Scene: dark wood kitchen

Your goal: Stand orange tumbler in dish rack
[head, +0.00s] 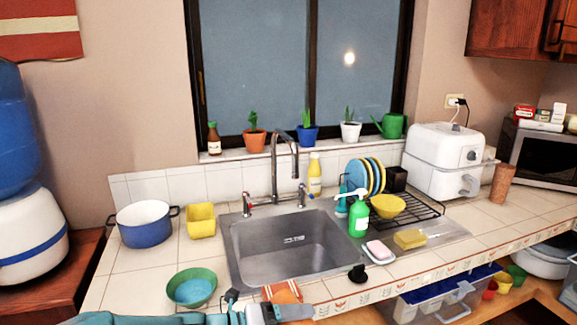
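A tall brownish-orange cylinder (502,184), which looks like the tumbler, stands upright on the tiled counter at the right, between the white appliance and the microwave. The black wire dish rack (425,210) sits right of the sink; blue and yellow plates (370,176) stand in it and a yellow bowl (388,206) is at its front left. My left gripper (272,313) is low at the bottom edge, in front of the sink and far from the cylinder. Its fingers are partly cut off, so I cannot tell if it is open. My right gripper is out of view.
An orange cloth (283,292) hangs at the sink's front. The rack's right part looks clear. A green bowl (192,287) is at front left.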

